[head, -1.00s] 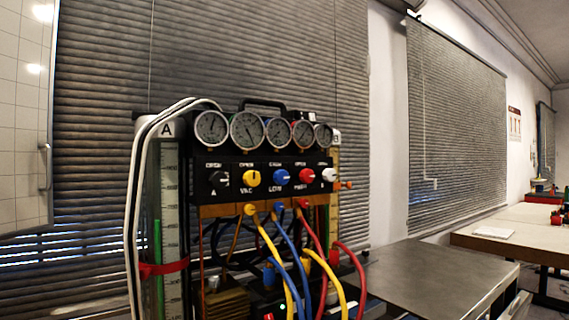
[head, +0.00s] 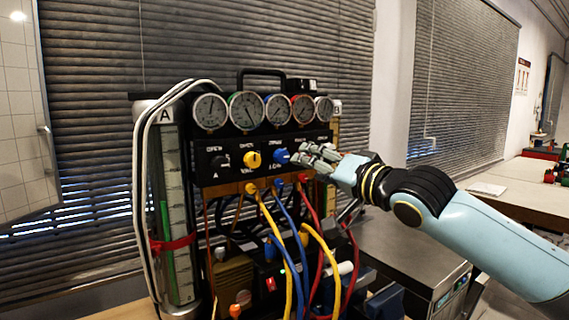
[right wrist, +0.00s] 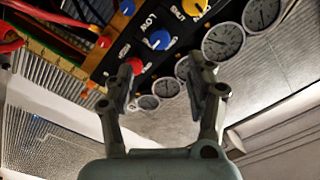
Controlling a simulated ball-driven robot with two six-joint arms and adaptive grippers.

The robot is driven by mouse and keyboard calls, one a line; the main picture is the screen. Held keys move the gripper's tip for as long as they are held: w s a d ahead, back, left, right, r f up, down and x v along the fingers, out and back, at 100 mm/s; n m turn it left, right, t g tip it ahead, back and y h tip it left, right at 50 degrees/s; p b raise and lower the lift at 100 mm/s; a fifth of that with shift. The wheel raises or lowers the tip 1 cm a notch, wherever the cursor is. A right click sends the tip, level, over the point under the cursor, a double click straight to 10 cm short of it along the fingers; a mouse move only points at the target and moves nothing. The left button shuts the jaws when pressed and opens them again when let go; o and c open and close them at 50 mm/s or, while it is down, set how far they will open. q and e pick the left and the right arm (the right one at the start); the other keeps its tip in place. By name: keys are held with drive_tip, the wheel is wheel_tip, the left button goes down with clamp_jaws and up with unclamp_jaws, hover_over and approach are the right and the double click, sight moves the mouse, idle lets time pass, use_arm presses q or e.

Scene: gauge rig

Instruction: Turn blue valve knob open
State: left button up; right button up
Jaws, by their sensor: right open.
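The blue valve knob (head: 281,156) sits on the black panel of the gauge rig, right of the yellow knob (head: 252,159). My right gripper (head: 312,156) comes in from the right, open and empty, its fingertips close to the blue knob. In the head view it covers the red knob. I cannot tell whether a finger touches the panel. My left gripper is out of view.
Several round gauges (head: 245,110) line the rig's top. Yellow, blue and red hoses (head: 287,240) hang below the panel. The red knob (right wrist: 136,66) is beside the left finger in the right wrist view.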

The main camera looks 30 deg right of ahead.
sight(283, 157)
drive_tip(key=w, duration=1)
drive_tip(key=shift+w+a, duration=0.4)
clamp_jaws()
